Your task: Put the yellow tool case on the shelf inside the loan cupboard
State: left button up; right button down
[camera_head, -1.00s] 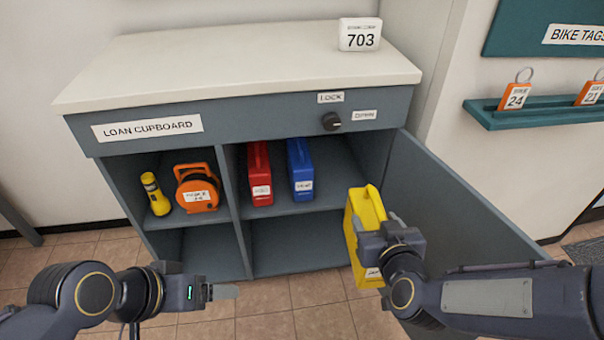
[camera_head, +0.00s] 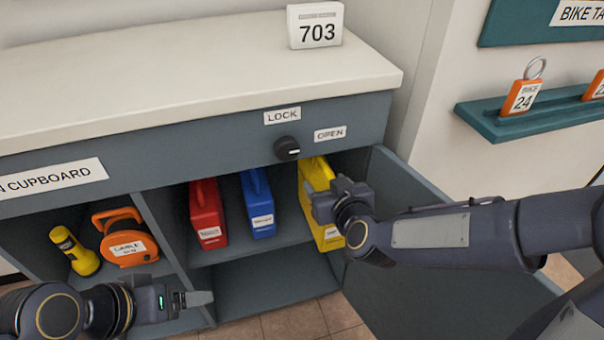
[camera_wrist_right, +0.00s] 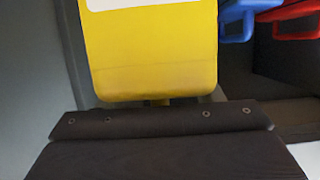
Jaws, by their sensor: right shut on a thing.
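The yellow tool case (camera_head: 316,177) is upright at the right end of the loan cupboard's upper compartment (camera_head: 285,228), beside the blue case. My right gripper (camera_head: 328,200) is shut on it; the fingers are mostly hidden. Whether the case's bottom touches the shelf I cannot tell. In the right wrist view the yellow case (camera_wrist_right: 150,50) fills the middle, its lower edge close to my gripper. My left gripper (camera_head: 190,300) is low in front of the cupboard's left part, away from the case; its fingertips look close together and hold nothing visible.
A red case (camera_head: 207,212) and a blue case (camera_head: 257,203) stand on the same shelf. A yellow torch (camera_head: 74,250) and an orange cable reel (camera_head: 126,240) are in the left compartment. The cupboard door (camera_head: 430,260) stands open at right, below my right arm. The lock knob (camera_head: 287,149) is above.

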jog(key=w+a+b, duration=0.2)
jog(key=w+a, duration=0.2)
jog(key=w, duration=0.8)
notch_tip(320, 180, down, 7)
jog(key=b, duration=0.4)
jog(key=shift+w+r+b, duration=0.15)
jog(key=shift+b, duration=0.2)
jog(key=shift+c, duration=2)
grip_release()
jog(key=shift+f, duration=0.3)
